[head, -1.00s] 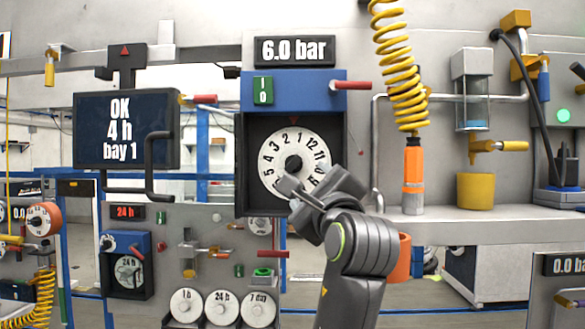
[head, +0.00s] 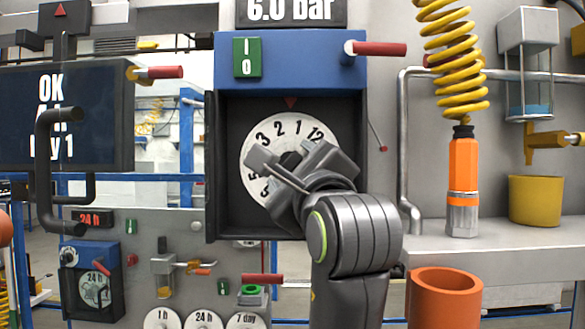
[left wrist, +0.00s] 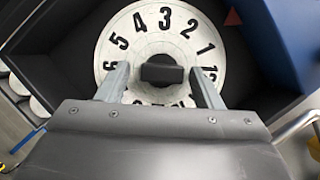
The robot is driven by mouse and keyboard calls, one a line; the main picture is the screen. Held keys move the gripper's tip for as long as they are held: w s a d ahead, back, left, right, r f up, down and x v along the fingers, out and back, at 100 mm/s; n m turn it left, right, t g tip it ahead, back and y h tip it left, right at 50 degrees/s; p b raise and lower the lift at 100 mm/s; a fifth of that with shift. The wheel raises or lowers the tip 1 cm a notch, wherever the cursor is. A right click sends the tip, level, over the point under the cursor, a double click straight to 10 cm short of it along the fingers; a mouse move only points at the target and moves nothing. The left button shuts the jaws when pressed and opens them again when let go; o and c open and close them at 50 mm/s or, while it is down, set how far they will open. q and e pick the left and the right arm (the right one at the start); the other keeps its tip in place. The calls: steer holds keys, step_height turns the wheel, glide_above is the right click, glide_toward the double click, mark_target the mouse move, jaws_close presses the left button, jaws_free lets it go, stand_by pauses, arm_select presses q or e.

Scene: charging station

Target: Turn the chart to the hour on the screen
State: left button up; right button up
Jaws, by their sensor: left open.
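The round white chart (head: 290,141) with black hour numbers sits in a dark open box under a red triangle mark (head: 290,102). The mark points between 1 and 2, nearer 1. The chart also shows in the left wrist view (left wrist: 140,45), with a black knob (left wrist: 162,72) at its centre. The screen (head: 100,110) reads OK and bay 1; a black bent handle covers most of its hour line. My left gripper (head: 284,168) is in front of the chart. In the left wrist view its open fingers (left wrist: 160,86) stand either side of the knob, apart from it.
A red-handled lever (head: 378,48) sticks out above right of the chart box. A black bent handle (head: 48,165) stands before the screen. A coiled yellow hose (head: 455,60) with an orange tool (head: 463,180) and an orange cup (head: 445,285) are on the right.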

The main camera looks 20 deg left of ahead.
arm_select(q)
steer(key=shift+w, duration=0.1)
steer(key=shift+s+r, duration=0.2)
steer(key=shift+s, duration=0.1)
steer(key=shift+c, duration=1.5)
jaws_close()
